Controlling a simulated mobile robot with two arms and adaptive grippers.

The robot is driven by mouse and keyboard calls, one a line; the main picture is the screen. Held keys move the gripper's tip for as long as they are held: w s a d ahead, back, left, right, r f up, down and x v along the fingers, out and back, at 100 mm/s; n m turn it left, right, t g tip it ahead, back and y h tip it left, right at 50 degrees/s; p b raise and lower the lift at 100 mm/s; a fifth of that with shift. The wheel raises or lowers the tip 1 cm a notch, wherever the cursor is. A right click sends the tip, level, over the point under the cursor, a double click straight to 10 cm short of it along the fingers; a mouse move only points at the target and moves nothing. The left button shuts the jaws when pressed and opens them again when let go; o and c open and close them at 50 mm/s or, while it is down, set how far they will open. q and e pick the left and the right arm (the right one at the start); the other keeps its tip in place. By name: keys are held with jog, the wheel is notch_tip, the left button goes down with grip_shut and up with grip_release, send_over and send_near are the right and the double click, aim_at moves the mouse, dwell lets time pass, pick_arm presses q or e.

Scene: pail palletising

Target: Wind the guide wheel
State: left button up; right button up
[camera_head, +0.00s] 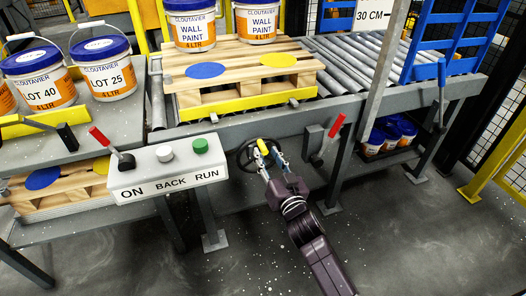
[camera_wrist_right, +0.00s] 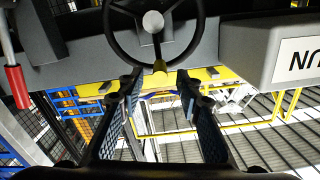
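The guide wheel is a black handwheel (camera_head: 243,161) on the front of the conveyor frame, with a yellow knob (camera_head: 263,146) on its rim. My right gripper (camera_head: 273,153) is at the wheel, its fingers close around the knob in the head view. The right wrist view shows the wheel (camera_wrist_right: 111,36) at the top, with spokes and a silver hub, and the yellow knob (camera_wrist_right: 160,67) at its lower rim. There the two fingers (camera_wrist_right: 159,82) stand apart, one on each side of the knob, with gaps visible. My left gripper is not seen.
Left of the wheel is a control box (camera_head: 168,172) with a red-handled lever and ON, BACK, RUN labels. Right of it is another red-handled lever (camera_head: 334,128). Above, a wooden pallet (camera_head: 240,62) carries wall paint pails (camera_head: 190,27). More pails (camera_head: 390,134) sit below the conveyor.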

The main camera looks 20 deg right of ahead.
aim_at(260, 141)
jog(key=shift+w+b, duration=0.3)
jog(key=shift+w, duration=1.6)
jog(key=shift+c, duration=0.5)
grip_shut()
